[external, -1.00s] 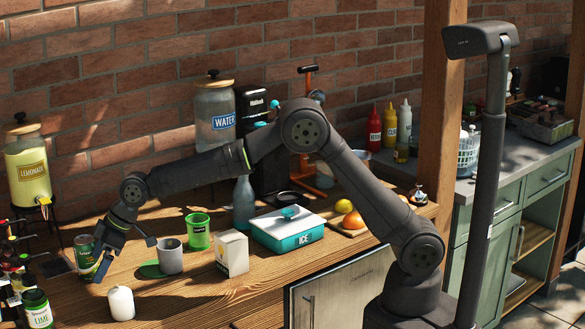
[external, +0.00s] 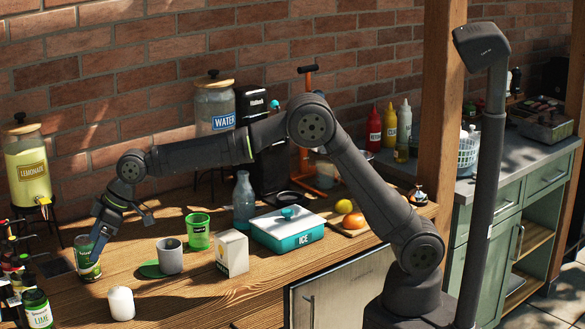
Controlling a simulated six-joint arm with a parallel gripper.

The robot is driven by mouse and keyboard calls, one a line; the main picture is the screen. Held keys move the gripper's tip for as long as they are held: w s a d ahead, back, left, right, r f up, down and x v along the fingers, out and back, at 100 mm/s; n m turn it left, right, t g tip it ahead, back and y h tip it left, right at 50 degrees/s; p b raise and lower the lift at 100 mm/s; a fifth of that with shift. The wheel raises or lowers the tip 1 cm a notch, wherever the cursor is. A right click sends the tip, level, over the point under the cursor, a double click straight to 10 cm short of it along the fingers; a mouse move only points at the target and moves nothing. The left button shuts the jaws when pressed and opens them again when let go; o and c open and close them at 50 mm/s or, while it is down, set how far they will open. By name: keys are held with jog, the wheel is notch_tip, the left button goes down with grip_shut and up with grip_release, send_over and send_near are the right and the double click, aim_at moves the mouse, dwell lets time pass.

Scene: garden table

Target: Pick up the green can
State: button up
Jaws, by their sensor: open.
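A green can (external: 86,266) stands upright on the wooden table at the left. My gripper (external: 122,236) is open and empty, just above and to the right of the can. Its near finger overlaps the can's upper right part in this view, and I cannot tell whether it touches. The other finger is out to the right, clear of the can.
A grey cup (external: 170,257), a green cup (external: 197,233) and a white carton (external: 232,254) stand right of the can. A white candle-like jar (external: 121,304) stands in front. A green lime jar (external: 38,310) and several bottles crowd the left edge.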

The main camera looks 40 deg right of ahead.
notch_tip(320, 180, up, 12)
send_over(87, 255)
jog(key=s+d, duration=0.1)
jog(key=s, duration=0.5)
jog(key=w+d+m+h, duration=0.3)
jog(key=w+d+m, duration=0.2)
jog(key=shift+t, duration=0.4)
jog(key=x, duration=0.5)
jog(key=s+x, duration=0.1)
jog(key=x, duration=0.4)
jog(key=d+f+x, duration=0.1)
jog(key=x, duration=0.4)
jog(key=shift+s+f, duration=0.3)
jog(key=shift+x, duration=3.05)
jog(key=shift+a+r, duration=0.15)
jog(key=shift+a, duration=0.05)
jog(key=c, duration=1.3)
